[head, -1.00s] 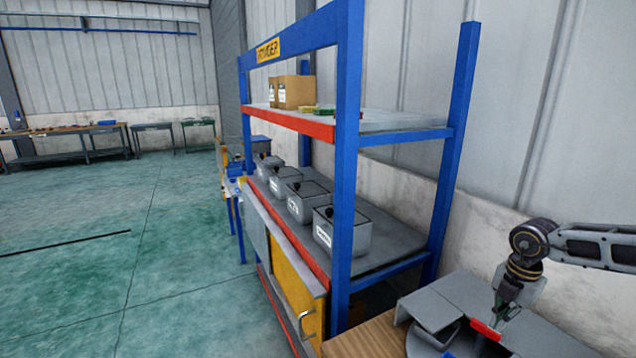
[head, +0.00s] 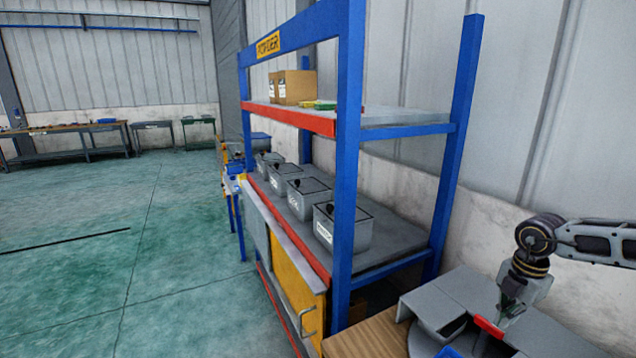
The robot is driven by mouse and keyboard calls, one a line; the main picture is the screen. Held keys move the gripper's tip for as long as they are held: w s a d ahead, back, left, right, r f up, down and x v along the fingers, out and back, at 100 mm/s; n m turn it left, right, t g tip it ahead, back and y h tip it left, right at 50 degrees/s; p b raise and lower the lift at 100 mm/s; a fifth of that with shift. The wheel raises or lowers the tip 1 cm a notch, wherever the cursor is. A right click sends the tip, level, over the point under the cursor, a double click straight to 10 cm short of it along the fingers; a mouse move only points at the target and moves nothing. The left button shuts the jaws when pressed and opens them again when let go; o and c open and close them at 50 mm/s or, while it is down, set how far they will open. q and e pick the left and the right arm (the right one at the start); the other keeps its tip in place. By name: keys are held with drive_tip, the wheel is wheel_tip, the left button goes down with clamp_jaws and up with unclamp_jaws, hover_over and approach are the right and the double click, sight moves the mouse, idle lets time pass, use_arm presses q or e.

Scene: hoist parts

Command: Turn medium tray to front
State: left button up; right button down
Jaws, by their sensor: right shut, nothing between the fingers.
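A grey round turntable-like unit (head: 540,335) stands at the lower right, cut off by the bottom edge. On it are grey tray-like compartments, a red part (head: 488,326) and a blue part (head: 449,353) at the bottom edge. I cannot tell which compartment is the medium tray. My right gripper (head: 503,317) points down over the unit, right beside the red part. It is shut and empty; whether it touches the red part is unclear. My left gripper is out of view.
A blue-framed rack (head: 347,170) stands left of the unit, with several grey lidded bins (head: 343,228) on its lower shelf and cardboard boxes (head: 296,86) above. A wooden surface (head: 372,336) adjoins the unit. The green floor (head: 90,270) at left is clear.

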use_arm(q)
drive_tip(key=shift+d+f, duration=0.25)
use_arm(e)
drive_tip(key=shift+s+d+f, duration=0.15)
drive_tip(key=shift+d+f, duration=0.05)
drive_tip(key=shift+f, duration=0.25)
drive_tip(key=shift+d+r, duration=0.1)
drive_tip(key=shift+w+d+r, duration=0.3)
drive_tip(key=shift+w+r, duration=0.1)
drive_tip(key=shift+r, duration=0.6)
drive_tip(key=shift+s+a+r+p, duration=0.1)
drive_tip(key=shift+r+p, duration=0.1)
drive_tip(key=shift+r, duration=0.3)
drive_tip(key=shift+a+r+p, duration=0.1)
drive_tip(key=shift+r+p, duration=0.05)
drive_tip(key=shift+r, duration=0.75)
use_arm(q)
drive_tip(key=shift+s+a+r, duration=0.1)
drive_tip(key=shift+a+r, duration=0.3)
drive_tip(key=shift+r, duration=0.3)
use_arm(e)
drive_tip(key=shift+r, duration=0.65)
